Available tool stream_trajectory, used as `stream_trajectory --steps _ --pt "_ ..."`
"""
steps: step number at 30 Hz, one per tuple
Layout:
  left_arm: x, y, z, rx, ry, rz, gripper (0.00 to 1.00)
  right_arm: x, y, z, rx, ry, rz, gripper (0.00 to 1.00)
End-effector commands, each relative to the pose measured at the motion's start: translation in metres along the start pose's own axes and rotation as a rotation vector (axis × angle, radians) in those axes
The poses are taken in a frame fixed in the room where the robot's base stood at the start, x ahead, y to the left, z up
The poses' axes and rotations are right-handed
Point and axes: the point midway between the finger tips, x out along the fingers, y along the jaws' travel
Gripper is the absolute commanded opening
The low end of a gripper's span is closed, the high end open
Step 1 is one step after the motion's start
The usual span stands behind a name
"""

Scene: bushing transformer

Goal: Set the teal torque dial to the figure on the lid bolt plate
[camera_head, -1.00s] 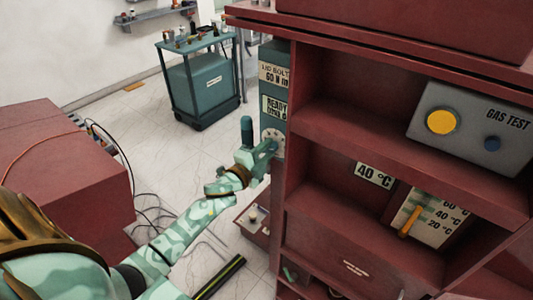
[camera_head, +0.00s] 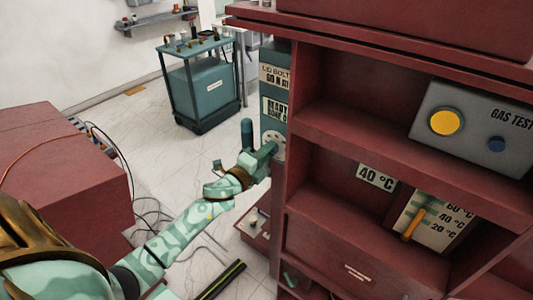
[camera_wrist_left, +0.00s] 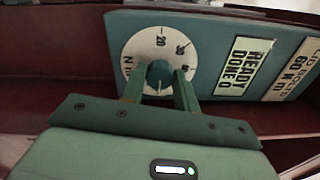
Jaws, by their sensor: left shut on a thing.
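The teal torque dial's knob (camera_wrist_left: 160,75) sits at the middle of a round white scale (camera_wrist_left: 137,48) on a teal panel (camera_wrist_left: 208,32). The pointer's exact setting cannot be told. The lid bolt plate (camera_head: 275,76) reads 60 N m; it also shows in the left wrist view (camera_wrist_left: 298,68). The right gripper is not in view.
A ready/done plate (camera_head: 274,108) is between the lid bolt plate and the dial. A dark red cabinet (camera_head: 385,129) with a gas test box (camera_head: 468,122) fills the right. A teal cart (camera_head: 204,88) stands behind.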

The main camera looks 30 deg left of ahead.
Motion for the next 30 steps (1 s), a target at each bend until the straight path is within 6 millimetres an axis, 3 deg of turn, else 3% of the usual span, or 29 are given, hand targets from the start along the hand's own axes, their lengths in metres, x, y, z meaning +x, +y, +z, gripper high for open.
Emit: stream_trajectory --steps 5,6,7,8,16,20,23,30 --pt "0.000 0.001 -0.001 0.002 0.001 0.003 0.08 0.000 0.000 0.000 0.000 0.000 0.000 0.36" --pt "0.000 0.001 -0.001 0.001 0.001 0.003 0.41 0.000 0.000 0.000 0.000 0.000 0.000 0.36" --pt "0.000 0.001 -0.001 0.001 0.001 0.002 0.50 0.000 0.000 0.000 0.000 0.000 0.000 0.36" --pt "0.000 0.001 -0.001 0.001 0.001 0.002 0.52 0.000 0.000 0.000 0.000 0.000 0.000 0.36" --pt "-0.001 0.001 0.000 0.000 0.000 0.001 0.52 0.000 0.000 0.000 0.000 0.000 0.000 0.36" --pt "-0.012 0.002 0.000 0.000 0.000 0.003 0.52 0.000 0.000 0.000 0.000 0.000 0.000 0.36" --pt "-0.032 0.002 -0.001 0.000 0.002 0.004 0.52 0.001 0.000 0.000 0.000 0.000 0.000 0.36" --pt "-0.099 0.004 -0.001 -0.001 0.001 0.006 0.52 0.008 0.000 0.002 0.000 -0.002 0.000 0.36"
